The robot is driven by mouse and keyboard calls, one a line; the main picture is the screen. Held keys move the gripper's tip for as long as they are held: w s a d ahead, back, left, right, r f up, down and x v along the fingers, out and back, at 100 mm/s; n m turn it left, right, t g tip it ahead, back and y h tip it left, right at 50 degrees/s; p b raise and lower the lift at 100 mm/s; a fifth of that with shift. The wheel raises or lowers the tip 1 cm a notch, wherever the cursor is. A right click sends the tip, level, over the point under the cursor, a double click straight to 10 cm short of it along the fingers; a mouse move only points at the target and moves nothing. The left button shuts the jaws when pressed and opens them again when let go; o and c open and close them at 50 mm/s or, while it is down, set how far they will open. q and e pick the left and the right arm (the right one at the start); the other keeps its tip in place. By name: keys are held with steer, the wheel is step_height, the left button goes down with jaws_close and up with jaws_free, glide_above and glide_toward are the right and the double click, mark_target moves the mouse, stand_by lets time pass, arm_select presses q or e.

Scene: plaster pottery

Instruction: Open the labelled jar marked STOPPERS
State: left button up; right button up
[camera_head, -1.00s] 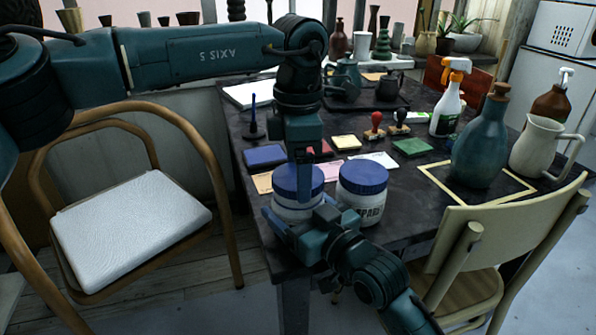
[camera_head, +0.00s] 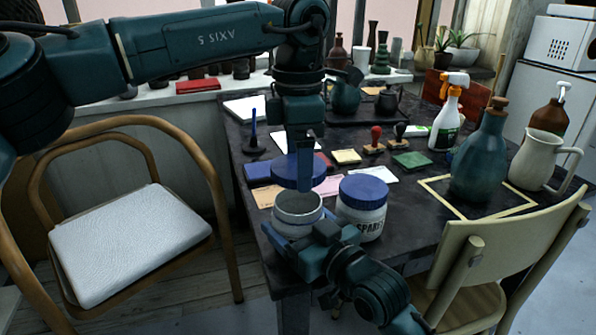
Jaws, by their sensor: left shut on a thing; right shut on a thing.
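A white jar (camera_head: 297,216) stands open at the table's near left corner; its rim and dark inside show. Its label is hidden by my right gripper. My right gripper (camera_head: 297,247) is shut on this jar's body from the near side. My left gripper (camera_head: 305,180) points down and is shut on a blue lid (camera_head: 292,172). The lid is held above and slightly behind the jar, apart from it. A second white jar (camera_head: 361,217) with its blue lid on stands just to the right, its label partly reading "SPAR".
Ink pads (camera_head: 411,160), paper cards and stamps (camera_head: 376,139) lie behind the jars. A blue-green bottle (camera_head: 481,160) and a cream jug (camera_head: 540,158) stand right. A chair (camera_head: 495,235) blocks the front right; another chair (camera_head: 130,240) stands left.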

steer(key=o, duration=1.8)
steer(key=shift+o, duration=0.2)
